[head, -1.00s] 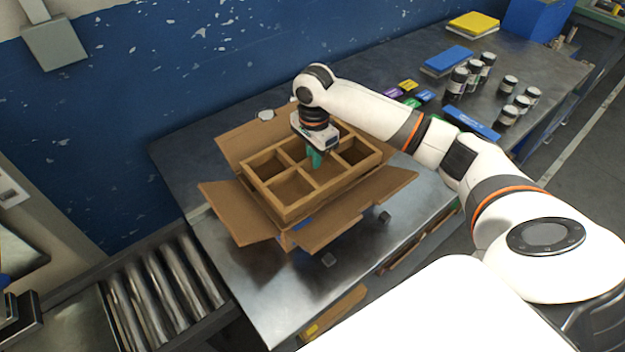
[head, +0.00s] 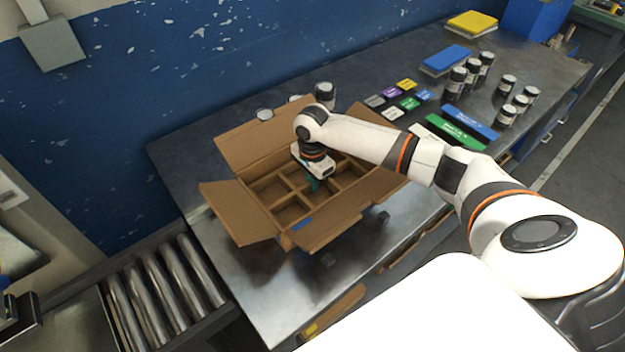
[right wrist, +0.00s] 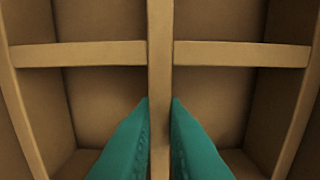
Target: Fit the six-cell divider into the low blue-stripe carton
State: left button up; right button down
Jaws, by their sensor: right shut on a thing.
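The open low carton (head: 229,213) stands on the metal table with its flaps spread outward and a small blue stripe (head: 302,224) on its near side. The brown six-cell divider (head: 291,181) sits down inside the carton walls. My right gripper (head: 313,184) reaches down over the divider and is shut on one of its walls. In the right wrist view the green fingertips (right wrist: 160,115) stand on both sides of the divider's middle wall (right wrist: 160,60). Whether the divider touches the carton floor cannot be told. My left gripper is not in view.
Several dark jars (head: 457,80), small coloured cards (head: 409,103) and blue (head: 470,122) and green (head: 452,131) strips lie on the table to the right. A roller conveyor (head: 160,290) runs at the lower left.

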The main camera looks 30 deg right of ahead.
jog(key=shift+f, duration=0.1)
jog(key=c, duration=1.9)
grip_release()
jog(key=shift+f, duration=0.1)
jog(key=o, duration=0.4)
jog(key=shift+r, duration=0.25)
notch_tip(320, 180, up, 12)
